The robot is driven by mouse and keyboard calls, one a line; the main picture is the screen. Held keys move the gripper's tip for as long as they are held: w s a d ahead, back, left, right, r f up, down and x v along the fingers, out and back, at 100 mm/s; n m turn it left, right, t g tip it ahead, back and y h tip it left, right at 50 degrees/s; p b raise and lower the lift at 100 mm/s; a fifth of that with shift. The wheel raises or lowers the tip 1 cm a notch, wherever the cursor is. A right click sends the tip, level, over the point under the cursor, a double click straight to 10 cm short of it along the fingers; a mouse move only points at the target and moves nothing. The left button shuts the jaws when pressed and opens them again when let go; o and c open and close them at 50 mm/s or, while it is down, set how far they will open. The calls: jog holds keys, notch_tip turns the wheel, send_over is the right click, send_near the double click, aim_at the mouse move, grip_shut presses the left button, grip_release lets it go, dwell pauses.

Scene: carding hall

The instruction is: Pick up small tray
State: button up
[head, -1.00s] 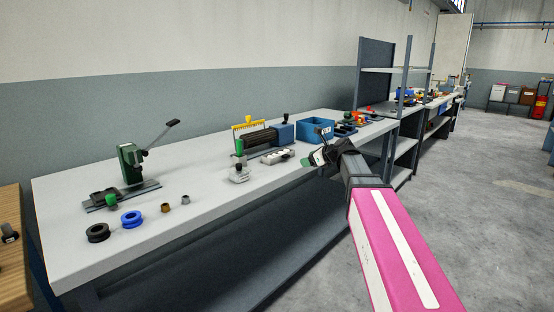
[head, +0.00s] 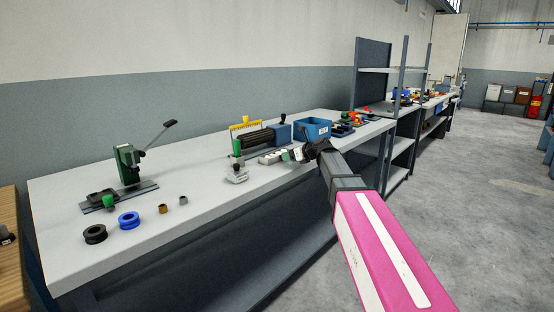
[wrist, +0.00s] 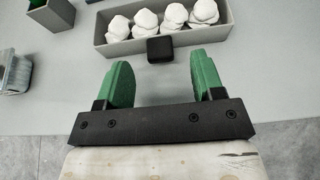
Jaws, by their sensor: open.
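The small tray (wrist: 122,47) is a grey oblong tray holding several white lumps in a row, with a black block-shaped handle (wrist: 160,50) on its near side. It stands on the bench top. In the head view the tray (head: 270,160) is partly hidden by my gripper (head: 294,154). In the wrist view my gripper (wrist: 162,70) is open, its two green fingers apart and pointing at the tray's near side. The handle lies just beyond the fingertips, between their lines. Nothing is held. I cannot tell whether the fingers touch the tray.
A clear block (head: 237,175) stands left of the tray, and a dark ribbed device (head: 255,139) lies behind it. A blue bin (head: 312,130) is at the back right. The bench's (head: 190,222) front edge is clear left of my arm.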

aim_at(279, 157)
jog(key=x, duration=0.3)
jog(key=shift+f, duration=0.1)
jog(key=shift+s, duration=0.1)
jog(key=c, duration=1.1)
